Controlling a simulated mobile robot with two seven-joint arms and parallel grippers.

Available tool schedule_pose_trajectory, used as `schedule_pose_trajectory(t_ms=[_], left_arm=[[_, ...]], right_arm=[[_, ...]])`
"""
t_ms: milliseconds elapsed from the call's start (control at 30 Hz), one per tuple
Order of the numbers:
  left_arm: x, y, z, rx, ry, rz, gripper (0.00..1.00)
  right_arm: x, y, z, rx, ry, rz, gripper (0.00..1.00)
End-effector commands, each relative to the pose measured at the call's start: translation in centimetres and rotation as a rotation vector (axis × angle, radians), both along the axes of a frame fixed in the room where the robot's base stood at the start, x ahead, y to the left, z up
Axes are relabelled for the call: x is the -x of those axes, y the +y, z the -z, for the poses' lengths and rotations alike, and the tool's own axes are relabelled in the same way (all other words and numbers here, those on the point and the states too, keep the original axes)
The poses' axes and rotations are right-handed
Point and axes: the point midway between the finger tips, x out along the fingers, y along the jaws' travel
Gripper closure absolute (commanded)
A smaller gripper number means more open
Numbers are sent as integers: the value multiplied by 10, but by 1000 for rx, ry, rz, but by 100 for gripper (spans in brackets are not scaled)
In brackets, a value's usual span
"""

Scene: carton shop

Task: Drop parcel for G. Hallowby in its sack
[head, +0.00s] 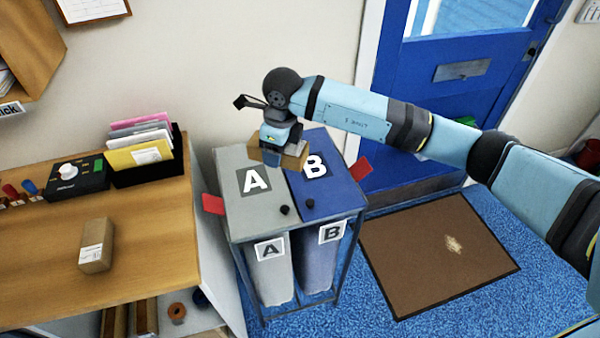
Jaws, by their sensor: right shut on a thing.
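My right gripper (279,146) reaches in from the right and is shut on a small brown parcel (296,161). The parcel is over the back part of the sack stand, across the line between its two lids; I cannot tell whether it touches them. The grey lid A (243,208) and the blue lid B (335,194) both look closed. Below them hang the light grey sack A (271,281) and the blue-grey sack B (316,269). Another brown parcel (96,245) with a white label lies on the wooden counter. No name is readable. My left gripper is out of view.
Red tabs (213,204) stick out at the stand's sides. The counter (150,250) at left holds a black box of coloured envelopes (147,170), a black device (76,180) and stamps. A brown doormat (420,262) lies before the blue door (470,70).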

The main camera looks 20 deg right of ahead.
Motion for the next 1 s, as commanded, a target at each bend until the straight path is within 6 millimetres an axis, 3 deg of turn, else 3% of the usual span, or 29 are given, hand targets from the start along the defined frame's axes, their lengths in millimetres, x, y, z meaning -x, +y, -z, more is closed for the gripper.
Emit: schedule_pose_trajectory(t_ms=[200, 400, 600, 1000], left_arm=[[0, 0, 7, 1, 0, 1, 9], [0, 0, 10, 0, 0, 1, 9], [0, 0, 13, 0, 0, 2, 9], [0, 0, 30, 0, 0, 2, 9]], right_arm=[[-23, 29, -36, -2, -4, 424, 67], [-32, 43, -56, 0, -1, 671, 67], [-38, 47, -59, 0, 0, 745, 67], [-70, 47, -37, 0, 2, 745, 67]])
